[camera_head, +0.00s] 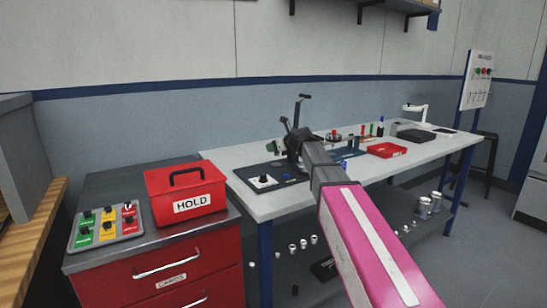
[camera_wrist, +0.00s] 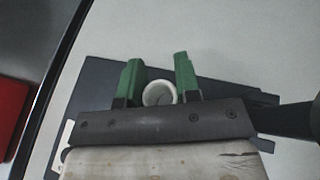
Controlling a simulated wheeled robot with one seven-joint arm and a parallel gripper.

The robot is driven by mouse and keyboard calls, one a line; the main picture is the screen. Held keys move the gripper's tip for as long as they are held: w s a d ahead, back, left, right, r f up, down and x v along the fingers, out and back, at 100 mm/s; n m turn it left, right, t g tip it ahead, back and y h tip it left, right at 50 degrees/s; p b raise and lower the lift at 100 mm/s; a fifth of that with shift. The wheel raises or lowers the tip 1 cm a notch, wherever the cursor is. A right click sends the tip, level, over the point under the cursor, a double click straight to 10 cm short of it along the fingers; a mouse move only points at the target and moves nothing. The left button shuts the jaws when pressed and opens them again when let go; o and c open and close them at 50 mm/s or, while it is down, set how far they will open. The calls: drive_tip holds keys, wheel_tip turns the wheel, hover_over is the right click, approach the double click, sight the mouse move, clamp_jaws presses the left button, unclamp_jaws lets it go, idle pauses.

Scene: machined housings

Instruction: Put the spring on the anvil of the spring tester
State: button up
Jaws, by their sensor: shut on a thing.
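My gripper (camera_wrist: 160,75) shows in the wrist view with two green fingers on either side of a pale, round, hollow piece (camera_wrist: 148,90), which looks like the spring; its coils cannot be made out. The gripper is shut on it, above a dark flat plate (camera_wrist: 95,80). The anvil cannot be picked out, and the spring is hidden in the head view.
A dark mat (camera_head: 250,172) with a dial lies on the white table (camera_head: 265,207). A red tray (camera_head: 387,149) and small coloured parts stand farther right. A red HOLD box (camera_head: 186,190) and a button panel (camera_head: 105,229) sit on a red cabinet at left.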

sight(273, 163)
drive_tip(key=shift+w+f, duration=0.3)
drive_tip(key=shift+w, duration=0.05)
drive_tip(key=shift+f, duration=1.9)
drive_tip(key=o, duration=0.9)
drive_tip(key=shift+f, duration=0.1)
drive_tip(key=v, duration=1.2)
